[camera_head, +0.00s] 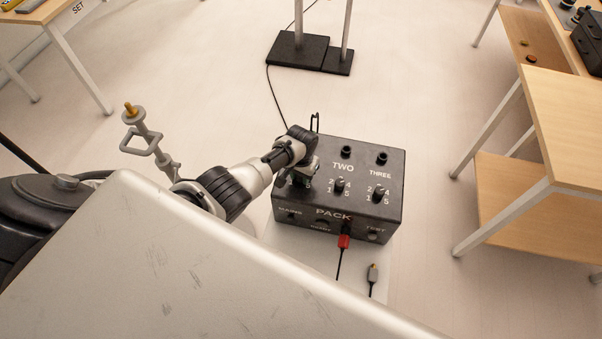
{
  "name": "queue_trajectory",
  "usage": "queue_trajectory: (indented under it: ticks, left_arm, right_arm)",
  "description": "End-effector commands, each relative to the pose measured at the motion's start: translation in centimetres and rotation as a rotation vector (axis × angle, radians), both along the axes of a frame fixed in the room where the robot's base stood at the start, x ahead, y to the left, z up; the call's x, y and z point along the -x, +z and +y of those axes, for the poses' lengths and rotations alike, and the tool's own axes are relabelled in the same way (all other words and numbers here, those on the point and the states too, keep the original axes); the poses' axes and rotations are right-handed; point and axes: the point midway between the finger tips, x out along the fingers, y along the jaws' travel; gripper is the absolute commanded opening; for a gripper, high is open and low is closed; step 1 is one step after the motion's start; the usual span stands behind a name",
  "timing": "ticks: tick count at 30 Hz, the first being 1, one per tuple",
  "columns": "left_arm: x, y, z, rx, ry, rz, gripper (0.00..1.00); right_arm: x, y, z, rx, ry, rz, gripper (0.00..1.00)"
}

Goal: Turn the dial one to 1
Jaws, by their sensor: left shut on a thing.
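A black control box (330,205) marked PACK stands on a pale surface in the middle of the view. Its top has a dial under TWO (340,184) and a dial under THREE (378,192), each with numbers around it. My left gripper (302,178) reaches down onto the box's left part, left of dial two. It is shut on dial one, which it and my wrist hide almost wholly, along with its label. Only a 5 shows beside it, so I cannot read its setting. My right gripper is not in view.
Wooden shelves (540,200) stand at right, a table (30,15) at upper left. Black base plates (298,50) lie behind. Floor between is clear.

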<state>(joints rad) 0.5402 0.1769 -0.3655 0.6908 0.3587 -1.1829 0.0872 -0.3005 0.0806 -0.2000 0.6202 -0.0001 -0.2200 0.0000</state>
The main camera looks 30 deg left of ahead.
Motion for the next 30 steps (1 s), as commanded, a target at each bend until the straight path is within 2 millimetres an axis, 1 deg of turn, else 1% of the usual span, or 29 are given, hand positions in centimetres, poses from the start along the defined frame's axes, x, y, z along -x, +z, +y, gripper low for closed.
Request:
queue_trajectory:
  ticks: [14, 15, 20, 27, 30]
  left_arm:
    - [-0.13, 0.11, 0.03, 0.000, 0.018, -0.003, 0.09]
    - [-0.14, 0.11, 0.03, 0.000, 0.018, -0.004, 0.34]
    - [-0.10, 0.09, 0.02, 0.000, 0.017, -0.003, 0.58]
    - [-0.05, 0.06, 0.01, 0.000, 0.016, -0.001, 0.58]
    - [-0.04, 0.46, 0.03, 0.000, 0.015, -0.001, 0.58]
  right_arm:
    - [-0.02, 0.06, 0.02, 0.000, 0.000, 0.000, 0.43]
    - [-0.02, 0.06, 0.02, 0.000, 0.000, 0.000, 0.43]
    - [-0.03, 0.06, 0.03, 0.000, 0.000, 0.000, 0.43]
    - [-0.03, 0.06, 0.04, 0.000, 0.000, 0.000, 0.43]
    - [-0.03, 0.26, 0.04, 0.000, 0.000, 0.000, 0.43]
